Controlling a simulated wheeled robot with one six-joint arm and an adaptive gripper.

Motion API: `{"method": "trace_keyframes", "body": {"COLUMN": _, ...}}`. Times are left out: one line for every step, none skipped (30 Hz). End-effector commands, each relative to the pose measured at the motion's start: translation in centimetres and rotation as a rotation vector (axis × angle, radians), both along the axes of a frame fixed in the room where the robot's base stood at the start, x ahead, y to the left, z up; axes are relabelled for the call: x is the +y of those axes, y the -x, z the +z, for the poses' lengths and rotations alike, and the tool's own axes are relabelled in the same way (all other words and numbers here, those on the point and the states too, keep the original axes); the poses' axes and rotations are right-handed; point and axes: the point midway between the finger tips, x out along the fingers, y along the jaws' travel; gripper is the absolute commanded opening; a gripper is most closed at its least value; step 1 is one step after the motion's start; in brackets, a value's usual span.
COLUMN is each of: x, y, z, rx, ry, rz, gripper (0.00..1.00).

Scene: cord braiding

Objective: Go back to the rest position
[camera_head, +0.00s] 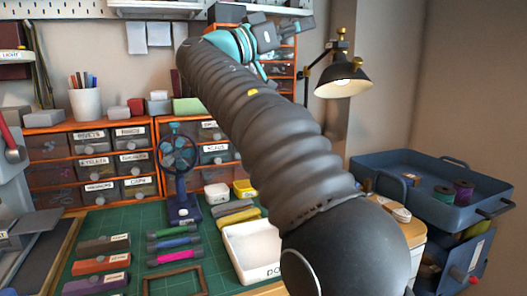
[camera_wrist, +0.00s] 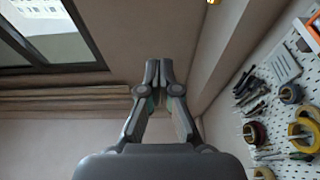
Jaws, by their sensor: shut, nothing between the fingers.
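My gripper (camera_wrist: 158,70) is shut and empty in the wrist view, its two dark fingertips close together. In the head view my gripper (camera_head: 292,28) is high at the top centre, at the end of my raised dark arm, above the orange drawer units and left of the black lamp (camera_head: 343,82). My arm hides part of the bench and drawers.
A white tray (camera_head: 238,268) and a dark blue stand (camera_head: 182,207) are on the bench. Orange drawer units (camera_head: 105,162) stand behind. A blue trolley (camera_head: 440,211) holds spools at right. The wrist view shows a window (camera_wrist: 45,30) and a pegboard with tape rolls (camera_wrist: 256,133).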

Motion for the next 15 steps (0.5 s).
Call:
{"method": "trace_keyframes", "body": {"x": -0.7, "y": -0.1, "z": -0.3, "rx": 0.026, "ry": -0.005, "rz": -0.001, "gripper": 0.0}}
{"method": "trace_keyframes", "body": {"x": -1.0, "y": -0.2, "z": -0.6, "rx": 0.045, "ry": -0.009, "rz": 0.002, "gripper": 0.0}}
{"method": "trace_keyframes", "body": {"x": -1.3, "y": -0.2, "z": -0.8, "rx": 0.067, "ry": -0.014, "rz": 0.005, "gripper": 0.0}}
{"method": "trace_keyframes", "body": {"x": -1.6, "y": -0.3, "z": -1.1, "rx": 0.088, "ry": -0.019, "rz": 0.01, "gripper": 0.0}}
{"method": "trace_keyframes", "body": {"x": -1.9, "y": -0.3, "z": -1.3, "rx": 0.106, "ry": -0.023, "rz": 0.013, "gripper": 0.0}}
{"method": "trace_keyframes", "body": {"x": -2.3, "y": -0.3, "z": -1.8, "rx": 0.133, "ry": -0.03, "rz": 0.017, "gripper": 0.0}}
{"method": "trace_keyframes", "body": {"x": -2.7, "y": -0.3, "z": -2.1, "rx": 0.155, "ry": -0.035, "rz": 0.02, "gripper": 0.0}}
{"method": "trace_keyframes", "body": {"x": -3.1, "y": -0.3, "z": -2.4, "rx": 0.177, "ry": -0.041, "rz": 0.025, "gripper": 0.0}}
{"method": "trace_keyframes", "body": {"x": -3.6, "y": -0.4, "z": -3.0, "rx": 0.211, "ry": -0.049, "rz": 0.03, "gripper": 0.0}}
{"method": "trace_keyframes", "body": {"x": -4.1, "y": -0.3, "z": -3.3, "rx": 0.234, "ry": -0.055, "rz": 0.034, "gripper": 0.0}}
{"method": "trace_keyframes", "body": {"x": -4.5, "y": -0.3, "z": -3.8, "rx": 0.261, "ry": -0.062, "rz": 0.039, "gripper": 0.0}}
{"method": "trace_keyframes", "body": {"x": -5.1, "y": -0.3, "z": -4.5, "rx": 0.299, "ry": -0.072, "rz": 0.046, "gripper": 0.0}}
{"method": "trace_keyframes", "body": {"x": -5.6, "y": -0.2, "z": -5.0, "rx": 0.327, "ry": -0.081, "rz": 0.053, "gripper": 0.0}}
{"method": "trace_keyframes", "body": {"x": -6.1, "y": -0.1, "z": -5.6, "rx": 0.358, "ry": -0.088, "rz": 0.058, "gripper": 0.0}}
{"method": "trace_keyframes", "body": {"x": -6.8, "y": 0.1, "z": -6.5, "rx": 0.401, "ry": -0.101, "rz": 0.068, "gripper": 0.0}}
